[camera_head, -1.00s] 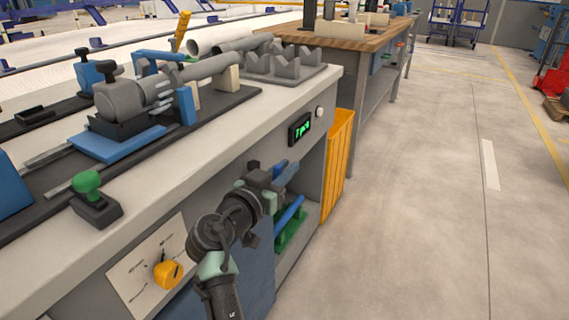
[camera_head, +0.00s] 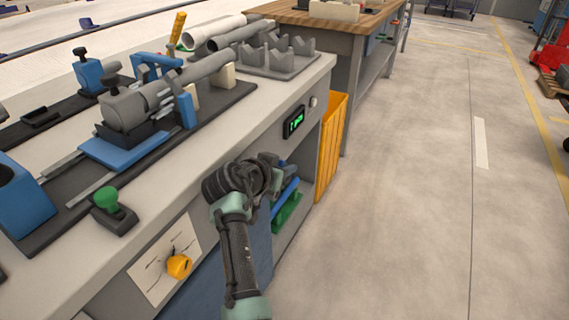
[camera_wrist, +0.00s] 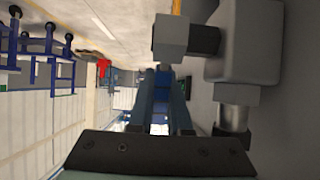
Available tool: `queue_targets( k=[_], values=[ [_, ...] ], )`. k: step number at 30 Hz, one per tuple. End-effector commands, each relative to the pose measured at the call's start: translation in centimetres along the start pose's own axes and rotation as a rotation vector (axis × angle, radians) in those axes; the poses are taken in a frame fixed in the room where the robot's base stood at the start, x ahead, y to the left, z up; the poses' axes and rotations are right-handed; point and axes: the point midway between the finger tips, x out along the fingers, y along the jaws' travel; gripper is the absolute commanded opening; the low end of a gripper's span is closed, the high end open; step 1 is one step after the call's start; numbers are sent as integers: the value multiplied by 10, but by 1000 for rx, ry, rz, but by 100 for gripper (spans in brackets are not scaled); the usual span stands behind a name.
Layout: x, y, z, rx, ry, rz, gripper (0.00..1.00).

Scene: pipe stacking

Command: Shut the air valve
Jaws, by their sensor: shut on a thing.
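In the wrist view, my gripper (camera_wrist: 165,105) has its two dark fingers closed on a small blue piece (camera_wrist: 161,86), which looks like the handle of the air valve. The grey valve body and fittings (camera_wrist: 243,45) stand just right of the fingers. In the head view, my gripper is mostly hidden behind my wrist at the front of the bench, below the small green display (camera_head: 293,122). The valve cannot be made out clearly there.
The bench (camera_head: 230,125) carries a pipe clamp (camera_head: 125,108), grey pipes and a V-block rack (camera_head: 280,58). An orange bin (camera_head: 330,145) stands beyond the shelf opening.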

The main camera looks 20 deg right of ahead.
Motion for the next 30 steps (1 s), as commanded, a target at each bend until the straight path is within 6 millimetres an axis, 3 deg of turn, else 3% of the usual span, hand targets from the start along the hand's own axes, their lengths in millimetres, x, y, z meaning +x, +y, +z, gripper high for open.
queue_targets(
  k=[8, 9, 13, 23, 30],
  values=[
    [0, 0, 2, -1, -5, 1, 0],
    [0, 0, 2, -1, -5, 1, 22],
    [0, 0, 2, -1, -3, 1, 45],
    [-1, 0, 0, 0, 0, 0, 46],
    [-27, -1, -2, -1, 1, -2, 46]
  ],
)
